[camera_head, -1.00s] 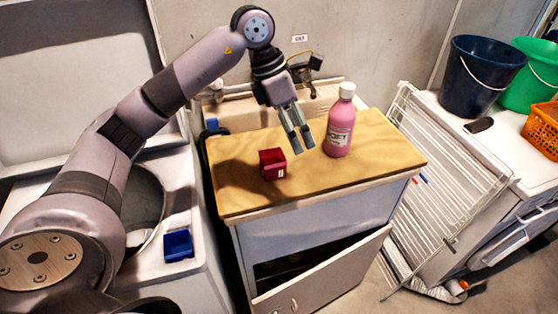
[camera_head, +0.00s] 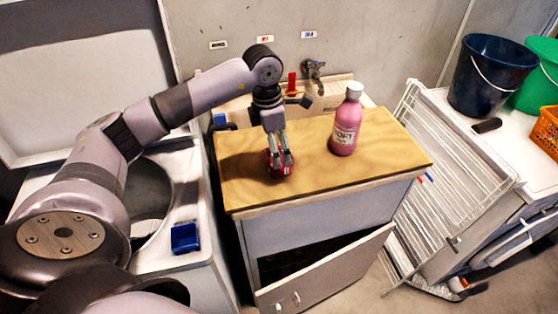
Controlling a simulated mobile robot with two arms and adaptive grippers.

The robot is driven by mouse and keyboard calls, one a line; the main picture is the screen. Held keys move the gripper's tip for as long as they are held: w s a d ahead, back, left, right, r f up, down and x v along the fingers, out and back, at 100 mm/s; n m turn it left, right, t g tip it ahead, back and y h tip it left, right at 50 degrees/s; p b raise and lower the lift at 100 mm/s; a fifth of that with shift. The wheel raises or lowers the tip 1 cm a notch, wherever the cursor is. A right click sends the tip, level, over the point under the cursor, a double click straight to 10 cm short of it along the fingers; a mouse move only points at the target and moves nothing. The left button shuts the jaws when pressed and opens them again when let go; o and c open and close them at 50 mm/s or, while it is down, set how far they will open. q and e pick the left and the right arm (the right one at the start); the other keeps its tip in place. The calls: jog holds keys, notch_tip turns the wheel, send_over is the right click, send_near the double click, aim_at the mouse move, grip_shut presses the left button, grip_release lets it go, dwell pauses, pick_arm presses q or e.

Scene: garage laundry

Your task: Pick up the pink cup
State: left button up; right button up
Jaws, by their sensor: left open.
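The small crimson-pink square cup (camera_head: 281,174) stands on the wooden top of the cabinet, left of the pink bottle. My left gripper (camera_head: 280,160) points down at the cup. Its fingers are open and overlap the cup in the picture, hiding much of it. I cannot tell whether they touch it. My right gripper is not in view.
The pink bottle (camera_head: 346,122) with a white cap stands upright on the wooden top (camera_head: 390,155). A blue box (camera_head: 185,238) lies at lower left. A white drying rack (camera_head: 440,190) leans at the right. The cabinet door (camera_head: 330,270) hangs open.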

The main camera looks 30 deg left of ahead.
pick_arm(q)
jog(key=f, duration=0.1)
jog(key=f+p, duration=0.1)
jog(key=f, duration=0.1)
jog(key=f+p, duration=0.1)
jog(key=f, duration=0.1)
jog(key=shift+w+d, duration=0.25)
jog(key=shift+f, duration=0.2)
jog(key=shift+c, duration=0.5)
jog(key=c, duration=1)
jog(key=shift+r, duration=0.15)
